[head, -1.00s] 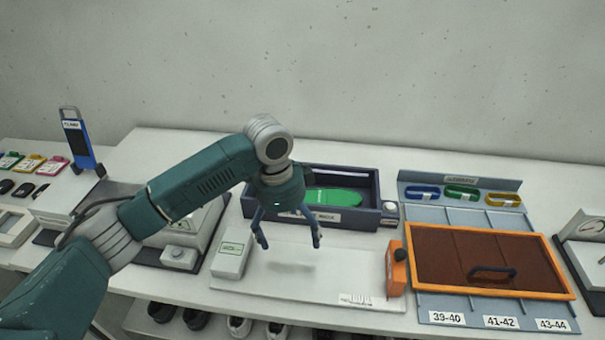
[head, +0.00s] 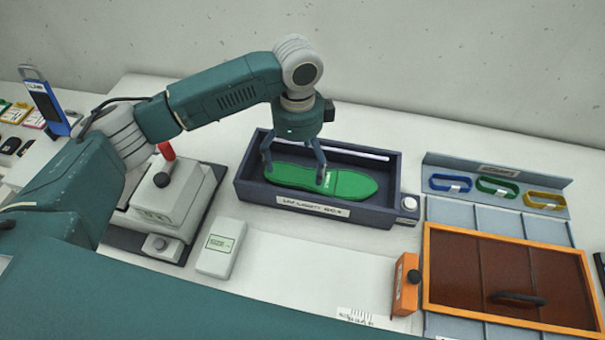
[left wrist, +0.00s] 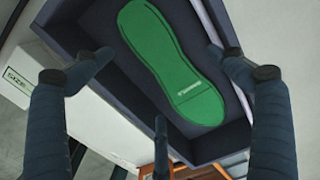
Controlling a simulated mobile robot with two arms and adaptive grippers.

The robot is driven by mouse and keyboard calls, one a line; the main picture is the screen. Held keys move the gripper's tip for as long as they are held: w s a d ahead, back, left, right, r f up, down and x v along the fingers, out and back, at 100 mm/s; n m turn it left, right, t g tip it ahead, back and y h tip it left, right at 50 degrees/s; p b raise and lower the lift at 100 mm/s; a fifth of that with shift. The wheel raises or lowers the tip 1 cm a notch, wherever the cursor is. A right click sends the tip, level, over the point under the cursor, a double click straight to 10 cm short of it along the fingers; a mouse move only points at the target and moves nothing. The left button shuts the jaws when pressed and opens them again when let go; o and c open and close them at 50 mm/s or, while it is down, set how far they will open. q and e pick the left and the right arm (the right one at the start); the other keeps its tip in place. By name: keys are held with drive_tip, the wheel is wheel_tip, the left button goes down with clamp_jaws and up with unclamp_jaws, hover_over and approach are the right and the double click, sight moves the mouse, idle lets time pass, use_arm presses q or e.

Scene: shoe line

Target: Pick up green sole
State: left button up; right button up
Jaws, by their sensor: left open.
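The green sole (head: 345,183) lies flat in a dark navy box (head: 290,202) at the middle of the table. My left gripper (head: 294,174) hangs over the box with its fingers spread, and it is open. In the left wrist view the green sole (left wrist: 170,60) lies between and beyond the spread fingers, with nothing held. Whether the fingertips touch the sole I cannot tell. My right gripper is not in view.
A small white device with a screen (head: 222,247) stands in front of the box. An orange-framed tray (head: 428,262) with a brown lid and an orange block (head: 406,285) are to the right. A press-like machine (head: 172,200) is at left.

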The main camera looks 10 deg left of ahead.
sight(300, 180)
use_arm(q)
drive_tip(key=shift+f+p, duration=0.3)
drive_tip(key=shift+f, duration=0.4)
drive_tip(key=f, duration=0.1)
drive_tip(key=f+p, duration=0.1)
drive_tip(key=f, duration=0.1)
drive_tip(key=shift+s+d+f, duration=0.1)
drive_tip(key=shift+s+f, duration=0.15)
drive_tip(key=shift+s, duration=0.05)
drive_tip(key=shift+f, duration=0.5)
drive_tip(key=shift+c, duration=0.2)
drive_tip(key=c, duration=1.3)
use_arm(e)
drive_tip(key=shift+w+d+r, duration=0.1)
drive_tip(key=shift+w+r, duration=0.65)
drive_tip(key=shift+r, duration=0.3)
use_arm(q)
drive_tip(key=shift+c, duration=0.3)
